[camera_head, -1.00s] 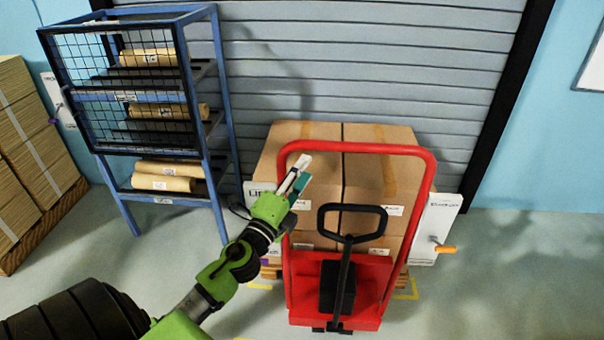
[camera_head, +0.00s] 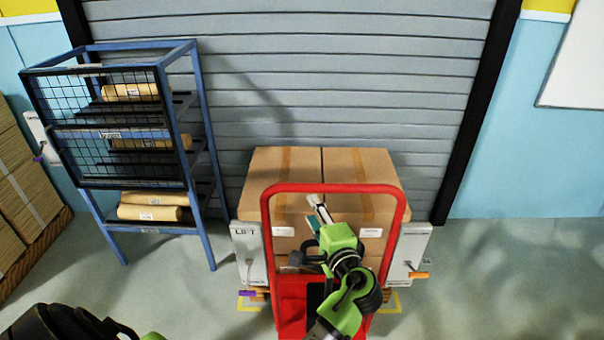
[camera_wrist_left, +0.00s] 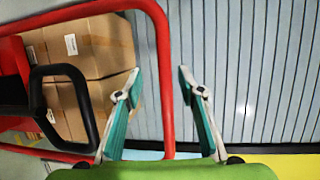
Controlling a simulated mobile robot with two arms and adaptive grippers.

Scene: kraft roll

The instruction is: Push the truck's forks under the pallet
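The red pallet truck (camera_head: 290,302) stands upright in front of the pallet (camera_head: 262,292), which carries several brown cartons (camera_head: 282,180). Only small bits of the pallet show; the forks are hidden. My left gripper (camera_head: 314,204) is in front of the truck, below the top bar of its red frame (camera_head: 338,188). The black loop handle (camera_wrist_left: 62,110) is at the left there. My right gripper is not in view.
White panels flank the load: one marked LIFT (camera_head: 249,243) with a purple grip, another (camera_head: 408,250) with an orange grip. A blue rack (camera_head: 206,150) with paper rolls stands left. A grey shutter (camera_head: 300,90) is behind. Floor at right (camera_head: 510,280) is clear.

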